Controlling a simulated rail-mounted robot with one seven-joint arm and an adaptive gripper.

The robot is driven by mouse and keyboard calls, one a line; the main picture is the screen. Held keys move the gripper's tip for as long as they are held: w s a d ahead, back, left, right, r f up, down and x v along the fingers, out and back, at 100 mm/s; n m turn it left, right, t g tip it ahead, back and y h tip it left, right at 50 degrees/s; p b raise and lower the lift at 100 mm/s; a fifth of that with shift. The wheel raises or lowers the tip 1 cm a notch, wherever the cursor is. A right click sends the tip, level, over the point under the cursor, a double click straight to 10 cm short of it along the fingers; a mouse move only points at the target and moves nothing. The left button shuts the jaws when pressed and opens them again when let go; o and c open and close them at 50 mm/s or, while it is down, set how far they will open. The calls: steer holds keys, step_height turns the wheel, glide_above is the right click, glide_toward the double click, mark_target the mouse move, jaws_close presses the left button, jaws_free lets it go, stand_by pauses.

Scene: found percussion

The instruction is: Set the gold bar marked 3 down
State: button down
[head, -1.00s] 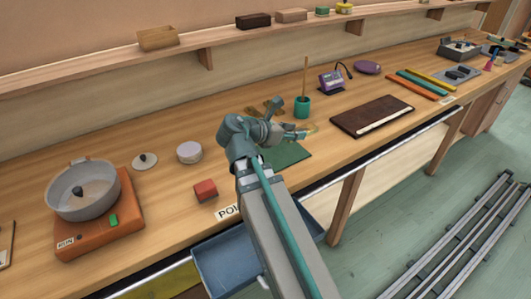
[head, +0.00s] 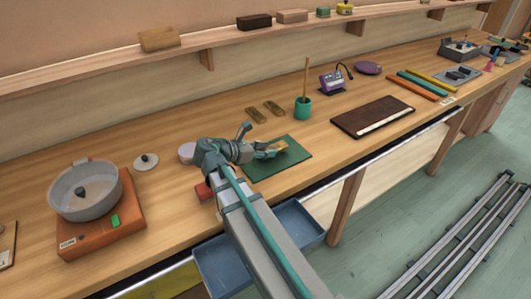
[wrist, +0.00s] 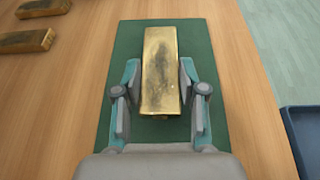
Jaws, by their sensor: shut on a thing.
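A gold bar (wrist: 160,68) is between the two fingers of my gripper (wrist: 160,95) in the wrist view. The bar's face is worn and I cannot read a number on it. In the head view the gripper (head: 268,152) is shut on the bar (head: 280,146) over the green mat (head: 295,170). The mat also shows in the wrist view (wrist: 125,45), under and around the bar. I cannot tell whether the bar touches the mat.
Two other gold bars (head: 256,115) (head: 274,108) lie on the bench behind the mat. A teal cup (head: 303,109) with a stick stands at the back right. A dark board (head: 372,117) lies to the right. A blue bin (head: 298,229) is below the bench's front edge.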

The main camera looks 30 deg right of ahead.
steer(key=shift+f, duration=0.75)
steer(key=c, duration=0.7)
jaws_free()
steer(key=shift+f, duration=0.15)
steer(key=shift+o, duration=0.2)
steer(key=shift+a+r, duration=0.1)
steer(key=shift+r, duration=0.1)
steer(key=b+v, duration=0.1)
steer(key=v, duration=1)
steer(key=shift+s+a+r, duration=0.1)
steer(key=shift+a+r, duration=0.05)
steer(key=shift+a, duration=0.15)
